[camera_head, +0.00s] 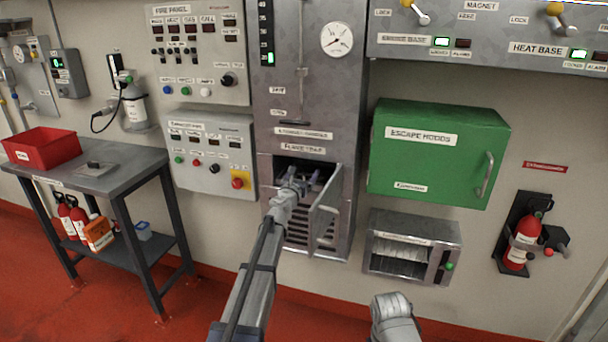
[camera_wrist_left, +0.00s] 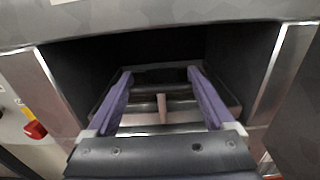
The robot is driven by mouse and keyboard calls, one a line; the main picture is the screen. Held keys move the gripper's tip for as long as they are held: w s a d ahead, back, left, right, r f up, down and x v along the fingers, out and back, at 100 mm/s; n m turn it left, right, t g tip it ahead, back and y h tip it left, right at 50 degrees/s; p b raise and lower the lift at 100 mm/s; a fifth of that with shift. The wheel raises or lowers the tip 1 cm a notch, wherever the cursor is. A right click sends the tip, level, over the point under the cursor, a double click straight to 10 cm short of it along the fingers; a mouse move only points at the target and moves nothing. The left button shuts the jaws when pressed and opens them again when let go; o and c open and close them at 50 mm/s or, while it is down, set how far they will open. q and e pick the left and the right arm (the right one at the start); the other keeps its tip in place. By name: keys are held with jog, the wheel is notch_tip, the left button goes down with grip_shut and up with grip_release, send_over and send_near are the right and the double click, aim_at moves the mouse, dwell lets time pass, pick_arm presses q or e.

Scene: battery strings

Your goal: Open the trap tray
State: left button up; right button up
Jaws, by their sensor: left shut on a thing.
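The compartment labelled like a flame trap (camera_head: 305,205) is in the grey cabinet, with its small metal door (camera_head: 325,208) swung open to the right. My left gripper (camera_head: 313,178) reaches into the opening. In the left wrist view its two purple fingers (camera_wrist_left: 163,80) point into the dark compartment, along the sides of the metal trap tray (camera_wrist_left: 180,117). The fingers stand wide apart, shut on the tray; the exact contact is hard to see. A small upright tab shows between them. The tray sits inside the compartment.
The open door stands close to the right of my left gripper. A green box (camera_head: 440,152) and a small grey unit (camera_head: 412,246) are on the wall to the right. A control panel (camera_head: 210,155) is to the left, and a work table (camera_head: 120,170) stands further left.

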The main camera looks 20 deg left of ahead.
pick_arm(q)
grip_shut()
jog(key=shift+s, duration=0.15)
jog(key=s, duration=1.6)
jog(key=shift+s+a, duration=0.15)
jog(key=shift+a, duration=0.1)
jog(key=o, duration=1.3)
grip_release()
